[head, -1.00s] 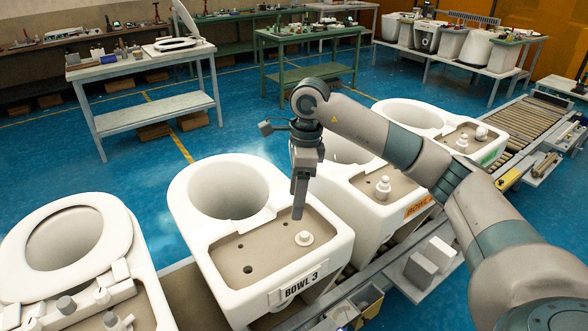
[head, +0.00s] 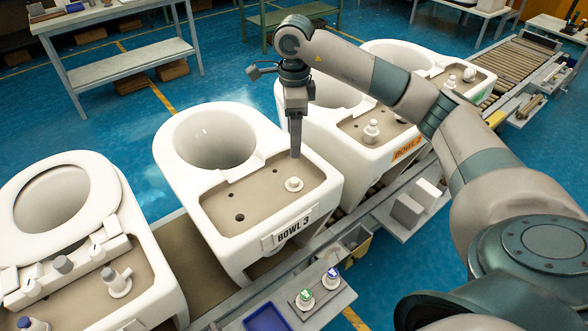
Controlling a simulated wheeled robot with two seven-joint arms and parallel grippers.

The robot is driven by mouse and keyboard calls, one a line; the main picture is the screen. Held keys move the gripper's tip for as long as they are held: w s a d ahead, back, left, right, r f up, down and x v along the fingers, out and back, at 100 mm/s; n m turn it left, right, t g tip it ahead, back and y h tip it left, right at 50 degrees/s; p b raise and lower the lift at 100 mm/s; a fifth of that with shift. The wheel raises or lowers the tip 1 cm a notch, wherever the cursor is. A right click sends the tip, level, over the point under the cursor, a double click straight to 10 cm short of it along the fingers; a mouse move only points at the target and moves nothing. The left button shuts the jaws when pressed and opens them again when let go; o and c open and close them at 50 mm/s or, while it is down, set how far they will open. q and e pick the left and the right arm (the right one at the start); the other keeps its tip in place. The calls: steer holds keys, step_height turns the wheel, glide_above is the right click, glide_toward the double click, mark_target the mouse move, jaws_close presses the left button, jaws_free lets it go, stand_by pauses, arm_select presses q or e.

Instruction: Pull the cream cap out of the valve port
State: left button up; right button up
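The cream cap (head: 293,184) sits on the beige deck at the back of the white toilet bowl labelled BOWL 3 (head: 212,213). It looks like a small round knob on a wider disc. Its port is hidden beneath it. My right gripper (head: 295,152) points down just behind the cap, its tips near the deck's far edge. A gap shows between fingers and cap, and the gripper appears empty. The fingers overlap in this view, so their opening is unclear. My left gripper is out of view.
Neighbouring bowls stand on the left (head: 128,237) and right (head: 325,122), with fittings on their decks. In front are a blue tray (head: 267,318), two small capped fittings (head: 305,298) and grey blocks (head: 407,211).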

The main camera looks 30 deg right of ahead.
mark_target(294, 180)
step_height(294, 180, down, 15)
steer(key=p, duration=0.4)
steer(key=shift+p, duration=0.3)
steer(key=c, duration=1.2)
steer(key=shift+r, duration=0.85)
stand_by(0.5)
steer(key=shift+r+p, duration=0.6)
steer(key=shift+r, duration=0.7)
